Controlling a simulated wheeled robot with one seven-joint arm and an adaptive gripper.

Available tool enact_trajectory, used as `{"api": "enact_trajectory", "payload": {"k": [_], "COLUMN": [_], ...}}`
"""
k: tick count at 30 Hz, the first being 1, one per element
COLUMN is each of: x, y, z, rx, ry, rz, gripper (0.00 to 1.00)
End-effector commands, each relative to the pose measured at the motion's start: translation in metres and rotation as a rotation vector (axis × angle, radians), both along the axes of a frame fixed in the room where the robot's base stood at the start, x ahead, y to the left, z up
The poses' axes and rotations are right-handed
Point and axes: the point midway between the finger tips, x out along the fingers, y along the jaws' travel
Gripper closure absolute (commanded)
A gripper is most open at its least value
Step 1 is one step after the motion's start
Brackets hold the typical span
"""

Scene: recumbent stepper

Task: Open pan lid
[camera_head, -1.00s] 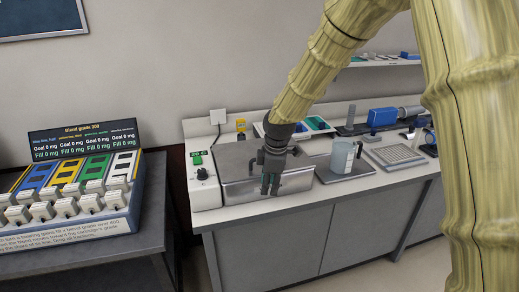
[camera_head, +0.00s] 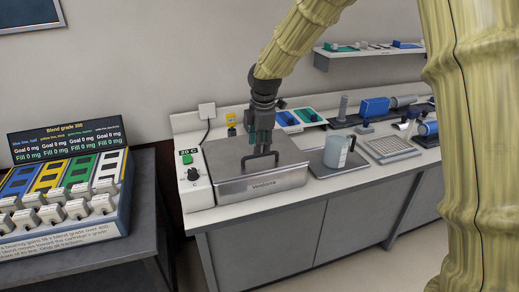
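The pan (camera_head: 270,184) is a square metal unit on the white bench, with a flat grey lid (camera_head: 228,158) shut on it. A dark handle (camera_head: 261,164) stands up from the lid. My gripper (camera_head: 262,152) points down just above or at the handle, and its fingers overlap the handle in this view. I cannot tell whether the fingers touch or hold it. Left of the lid is a white control panel with a "20 C" display, a green button (camera_head: 187,159) and a black knob (camera_head: 193,174).
A beaker (camera_head: 337,151) stands on a metal plate (camera_head: 321,165) right of the pan. A white grid rack (camera_head: 386,147) and blue-grey instruments (camera_head: 374,107) stand farther right. A blend cartridge display (camera_head: 72,182) stands on a dark table at left. A shelf (camera_head: 370,50) hangs behind.

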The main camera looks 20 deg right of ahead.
Motion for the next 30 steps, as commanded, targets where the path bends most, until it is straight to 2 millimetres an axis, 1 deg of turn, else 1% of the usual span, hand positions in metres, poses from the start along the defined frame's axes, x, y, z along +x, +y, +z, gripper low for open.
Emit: {"api": "enact_trajectory", "payload": {"k": [3,9,13,21,23,24,27,30], "x": [0.003,0.006,0.007,0.007,0.007,0.007,0.007,0.007], "y": [0.000,-0.002,-0.002,-0.002,-0.002,-0.002,-0.002,-0.002], "z": [-0.016,-0.033,-0.038,-0.039,-0.039,-0.039,-0.039,-0.038], "rx": [0.000,0.001,0.001,0.001,0.001,0.001,0.001,0.001], "ry": [0.002,0.001,0.000,-0.001,-0.001,-0.001,-0.001,-0.001], "rz": [-0.001,-0.003,-0.004,-0.004,-0.004,-0.004,-0.004,-0.004], "gripper": [0.67,0.67,0.67,0.67,0.76,0.83,1.00,1.00]}}
